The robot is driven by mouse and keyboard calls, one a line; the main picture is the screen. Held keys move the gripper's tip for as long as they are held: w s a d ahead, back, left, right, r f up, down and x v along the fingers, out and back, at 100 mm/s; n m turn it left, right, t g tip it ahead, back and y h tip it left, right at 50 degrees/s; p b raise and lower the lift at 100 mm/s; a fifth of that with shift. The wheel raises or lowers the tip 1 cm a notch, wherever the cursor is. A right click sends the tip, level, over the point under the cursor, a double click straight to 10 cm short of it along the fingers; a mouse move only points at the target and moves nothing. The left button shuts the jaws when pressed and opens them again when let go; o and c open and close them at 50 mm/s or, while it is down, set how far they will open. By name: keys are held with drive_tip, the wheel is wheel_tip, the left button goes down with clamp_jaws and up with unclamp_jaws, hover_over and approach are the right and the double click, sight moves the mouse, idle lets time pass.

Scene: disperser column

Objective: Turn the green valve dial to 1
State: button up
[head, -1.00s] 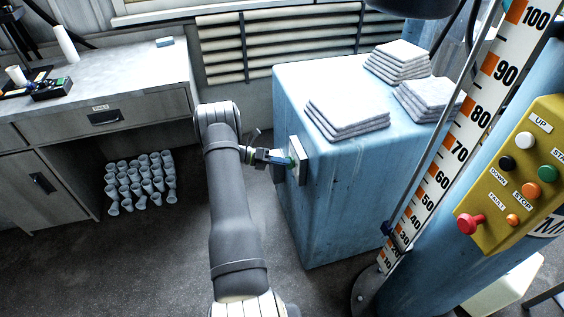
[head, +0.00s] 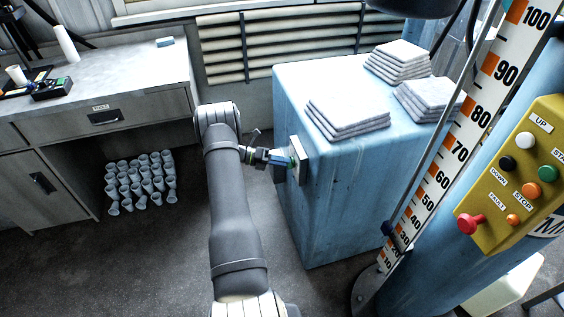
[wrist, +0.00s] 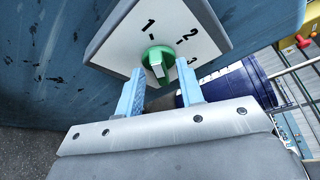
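The green valve dial (wrist: 166,53) sits on a white plate (wrist: 112,49) marked 1, 2 and 3. Its pale raised grip faces my camera and appears roughly in line with the mark by 1; I cannot tell its exact setting. My gripper (wrist: 160,70) is open, with one light-blue finger on each side of the dial. A gap shows between the fingers and the dial; no firm contact is visible. In the head view, my gripper (head: 283,160) is at the plate (head: 299,160) on the blue cabinet's left side, and the dial is mostly hidden.
The blue cabinet (head: 340,190) bears stacks of folded white cloths (head: 345,115). A column with a height scale (head: 455,145) and a yellow button panel (head: 515,185) stands at right. A grey desk (head: 110,85) is at left, with several small cups (head: 140,180) on the floor below.

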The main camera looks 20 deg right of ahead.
drive_tip(key=v, duration=1.7)
drive_tip(key=shift+a, duration=0.2)
drive_tip(key=x, duration=1.7)
drive_tip(key=shift+d, duration=0.25)
